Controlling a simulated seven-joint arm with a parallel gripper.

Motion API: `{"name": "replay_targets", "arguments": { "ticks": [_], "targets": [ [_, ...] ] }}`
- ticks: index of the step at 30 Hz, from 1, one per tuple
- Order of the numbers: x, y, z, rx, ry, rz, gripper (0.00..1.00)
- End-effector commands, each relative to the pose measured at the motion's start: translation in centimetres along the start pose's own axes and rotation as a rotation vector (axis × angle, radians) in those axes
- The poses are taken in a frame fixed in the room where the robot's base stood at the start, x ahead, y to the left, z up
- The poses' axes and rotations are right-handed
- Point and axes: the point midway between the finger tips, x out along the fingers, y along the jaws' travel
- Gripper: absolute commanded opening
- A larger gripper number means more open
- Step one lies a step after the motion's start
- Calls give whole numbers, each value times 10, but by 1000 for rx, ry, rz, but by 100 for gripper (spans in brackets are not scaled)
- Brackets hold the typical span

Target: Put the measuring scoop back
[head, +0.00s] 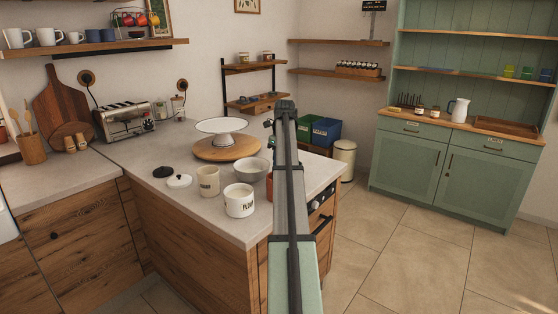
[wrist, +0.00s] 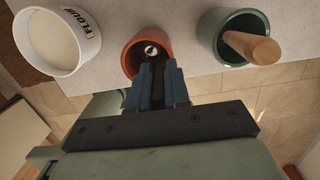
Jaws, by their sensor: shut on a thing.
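In the wrist view my gripper (wrist: 156,72) has its blue fingers close together, shut on a small shiny metal piece (wrist: 152,49) that looks like part of the measuring scoop. Most of it is hidden by the fingers. The piece shows over the mouth of a terracotta pot (wrist: 132,47); I cannot tell how deep it sits. In the head view a strip of the terracotta pot (head: 269,188) shows beside my arm, which hides my gripper. The white flour canister (wrist: 83,62), open with pale contents, stands left of the pot; it also shows in the head view (head: 240,207).
A green mortar (wrist: 207,38) with a wooden pestle (wrist: 250,47) stands right of the pot, near the counter edge. In the head view, a grey bowl (head: 251,170), a beige canister (head: 208,182) and a white lid (head: 179,181) share the counter. A cake stand (head: 222,127) is behind.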

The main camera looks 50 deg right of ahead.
Motion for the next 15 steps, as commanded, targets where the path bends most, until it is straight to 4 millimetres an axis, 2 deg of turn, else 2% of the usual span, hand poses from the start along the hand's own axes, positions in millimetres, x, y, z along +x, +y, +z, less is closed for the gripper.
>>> {"name": "replay_targets", "arguments": {
  "ticks": [1,2,9,15],
  "targets": [
    [2,0,0,0,0,0,0],
    [1,0,0,0,0,0,19],
    [1,0,0,0,0,0,42],
    [1,0,0,0,0,0,42]
  ]
}}
